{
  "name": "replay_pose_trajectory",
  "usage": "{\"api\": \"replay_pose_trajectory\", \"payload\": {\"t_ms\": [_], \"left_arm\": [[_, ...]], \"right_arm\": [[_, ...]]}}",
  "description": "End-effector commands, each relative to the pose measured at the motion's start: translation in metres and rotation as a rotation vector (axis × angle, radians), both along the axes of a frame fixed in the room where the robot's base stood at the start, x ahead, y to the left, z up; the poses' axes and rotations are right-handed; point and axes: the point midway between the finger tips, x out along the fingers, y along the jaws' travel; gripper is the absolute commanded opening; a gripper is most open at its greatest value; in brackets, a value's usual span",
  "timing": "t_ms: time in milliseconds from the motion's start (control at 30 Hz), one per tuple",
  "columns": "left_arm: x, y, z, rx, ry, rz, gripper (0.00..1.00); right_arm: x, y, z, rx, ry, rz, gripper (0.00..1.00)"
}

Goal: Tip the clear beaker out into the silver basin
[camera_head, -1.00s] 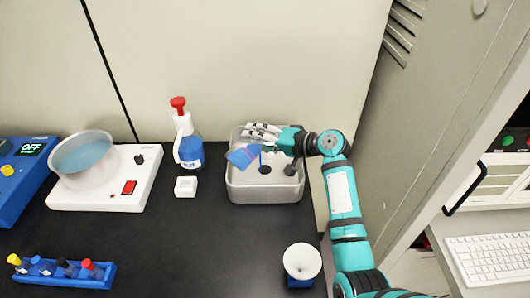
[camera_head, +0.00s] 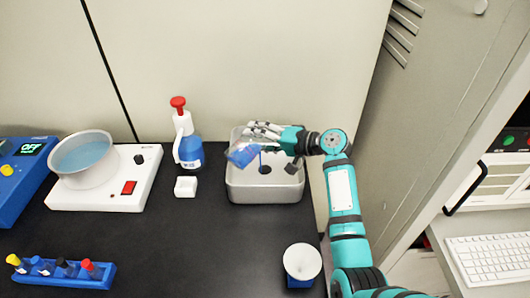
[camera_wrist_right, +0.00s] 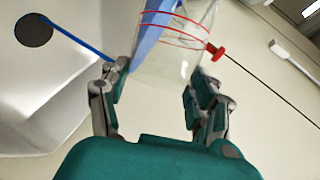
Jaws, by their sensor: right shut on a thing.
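The clear beaker (camera_head: 235,151) holds blue liquid and is tipped well over, at the left part of the silver basin (camera_head: 265,193). A thin blue stream runs down from it into the basin, near the dark round drain (camera_head: 265,170). My right gripper (camera_head: 258,131) is shut on the beaker and hides part of it. In the right wrist view, the fingers of my right gripper (camera_wrist_right: 158,100) stand on either side of the beaker (camera_wrist_right: 178,65), which has red lines, and the blue stream (camera_wrist_right: 75,38) shows beside the drain (camera_wrist_right: 33,30). My left gripper is not in view.
A spray bottle with a red top (camera_head: 187,140) and a small white block-like dish (camera_head: 186,186) stand left of the basin. A hotplate (camera_head: 120,195) bears a pan (camera_head: 85,172). The middle of the black bench is clear.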

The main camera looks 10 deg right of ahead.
Motion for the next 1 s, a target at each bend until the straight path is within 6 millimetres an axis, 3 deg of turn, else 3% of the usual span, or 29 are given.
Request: {"api": "replay_pose_trajectory", "payload": {"t_ms": [1000], "left_arm": [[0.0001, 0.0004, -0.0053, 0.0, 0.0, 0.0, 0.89]], "right_arm": [[0.0061, -0.009, -0.008, 0.078, 0.051, 0.0, 0.05]]}}
